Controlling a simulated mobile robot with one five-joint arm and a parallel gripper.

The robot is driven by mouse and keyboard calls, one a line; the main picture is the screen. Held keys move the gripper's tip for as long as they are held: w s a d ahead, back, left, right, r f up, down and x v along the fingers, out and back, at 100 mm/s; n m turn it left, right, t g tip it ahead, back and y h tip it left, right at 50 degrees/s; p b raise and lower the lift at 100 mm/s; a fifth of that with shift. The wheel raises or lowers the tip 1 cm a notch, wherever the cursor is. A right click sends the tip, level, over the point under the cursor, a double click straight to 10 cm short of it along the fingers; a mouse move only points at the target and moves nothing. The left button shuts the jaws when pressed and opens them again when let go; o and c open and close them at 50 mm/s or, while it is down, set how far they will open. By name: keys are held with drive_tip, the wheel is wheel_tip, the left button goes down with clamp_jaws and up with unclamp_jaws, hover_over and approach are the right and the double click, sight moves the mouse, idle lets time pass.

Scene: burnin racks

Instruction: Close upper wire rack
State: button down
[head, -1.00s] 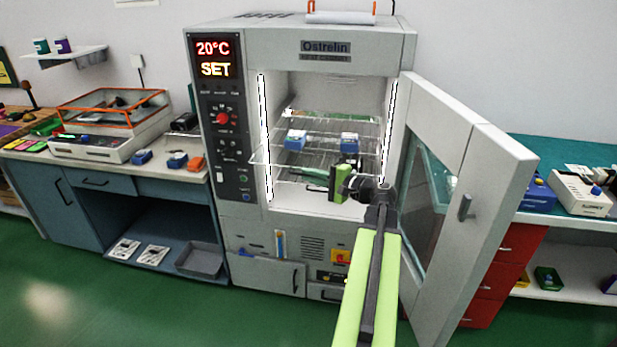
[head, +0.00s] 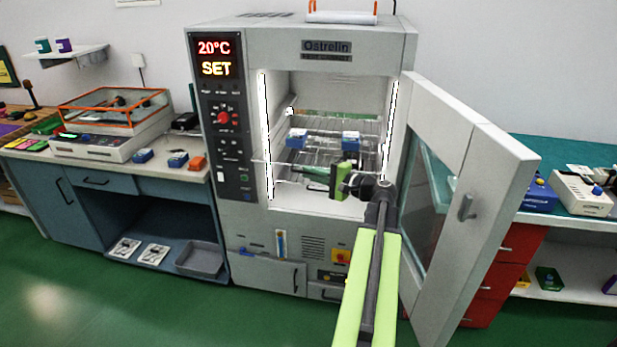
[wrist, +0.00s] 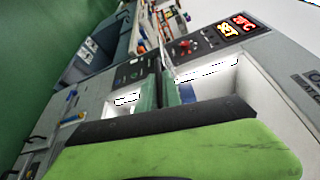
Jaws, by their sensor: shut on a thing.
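The upper wire rack (head: 322,152) is a thin bright wire shelf inside the open heat cabinet. Its front edge still sticks out a little past the opening at the left. Two blue blocks, a left one (head: 296,139) and a right one (head: 350,139), sit on it. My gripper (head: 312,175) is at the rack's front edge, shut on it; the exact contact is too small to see. In the wrist view, my green and black gripper part (wrist: 170,150) fills the bottom, and the rack wires cannot be made out.
The heat cabinet (head: 322,60) has its door (head: 450,180) swung wide open at the right, close beside my arm. A blue workbench (head: 110,182) with instruments stands left. A bench with red drawers (head: 500,262) stands right. Green floor is free at the front left.

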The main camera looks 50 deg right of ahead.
sight(322, 147)
drive_tip(key=w+d, duration=0.2)
drive_tip(key=d, duration=0.2)
drive_tip(key=w+d, duration=0.3)
drive_tip(key=d, duration=0.2)
drive_tip(key=w+d, duration=0.3)
drive_tip(key=d, duration=0.2)
drive_tip(key=shift+w+d, duration=0.25)
drive_tip(key=c, duration=1.5)
unclamp_jaws()
